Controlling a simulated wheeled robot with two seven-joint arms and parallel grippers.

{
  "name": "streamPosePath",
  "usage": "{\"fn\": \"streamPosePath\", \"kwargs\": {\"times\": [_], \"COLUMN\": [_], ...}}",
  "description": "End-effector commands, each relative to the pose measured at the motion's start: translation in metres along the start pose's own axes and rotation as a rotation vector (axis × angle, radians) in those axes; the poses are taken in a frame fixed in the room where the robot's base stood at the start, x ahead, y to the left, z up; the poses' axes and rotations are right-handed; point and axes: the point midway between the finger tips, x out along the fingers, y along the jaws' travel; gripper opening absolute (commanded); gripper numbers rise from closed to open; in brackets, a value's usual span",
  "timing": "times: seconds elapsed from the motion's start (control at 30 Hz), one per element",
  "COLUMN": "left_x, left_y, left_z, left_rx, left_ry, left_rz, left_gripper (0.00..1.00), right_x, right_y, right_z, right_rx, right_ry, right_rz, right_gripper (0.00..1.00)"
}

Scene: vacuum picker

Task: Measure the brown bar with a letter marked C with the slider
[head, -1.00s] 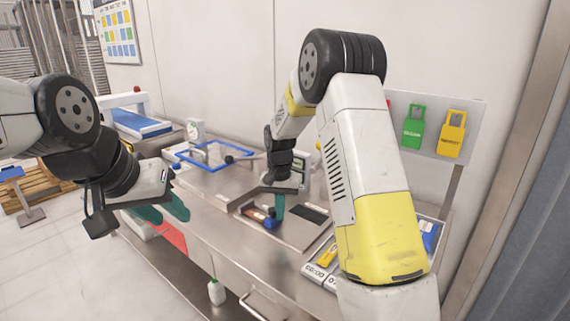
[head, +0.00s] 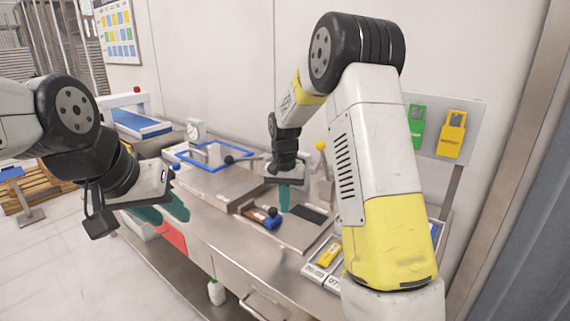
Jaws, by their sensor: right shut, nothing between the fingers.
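A recessed metal tray (head: 296,236) is set in the bench. In it lies a small brown-orange piece (head: 253,212), partly hidden; no letter on it is readable. Against its right end sits a blue block (head: 270,223) with a black knob (head: 272,211), which looks like the slider. I cannot tell whether the two touch. My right gripper (head: 284,203) points down just behind and right of the block, its teal fingers closed and empty. My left gripper (head: 163,212) hangs at the bench's front left, teal fingers apart, with nothing between them.
A dark flat pad (head: 309,214) lies at the tray's right. A blue frame (head: 212,157) stands on the bench behind left. A yellow item (head: 329,254) lies in a labelled rack at right, partly behind my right arm. A yellow-knobbed lever (head: 320,146) stands behind the tray.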

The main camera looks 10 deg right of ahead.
Motion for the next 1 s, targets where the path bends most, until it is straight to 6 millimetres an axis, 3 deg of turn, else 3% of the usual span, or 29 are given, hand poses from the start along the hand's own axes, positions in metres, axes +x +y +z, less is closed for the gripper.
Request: {"fn": "streamPosePath", "kwargs": {"times": [0.5, 0.87, 1.0], "left_x": [0.0, 0.0, 0.0], "left_y": [0.0, 0.0, 0.0], "left_z": [0.0, 0.0, 0.0], "left_rx": [0.0, 0.0, 0.0], "left_ry": [0.0, 0.0, 0.0], "left_rz": [0.0, 0.0, 0.0], "left_gripper": [0.36, 0.36, 0.36], "right_x": [-0.04, -0.043, -0.054], "right_y": [0.0, 0.0, 0.005], "right_z": [0.0, 0.0, 0.006], "right_rx": [0.0, 0.0, -0.006], "right_ry": [0.001, -0.001, 0.013], "right_rz": [-0.001, 0.0, -0.016], "right_gripper": [0.0, 0.0, 0.0]}}
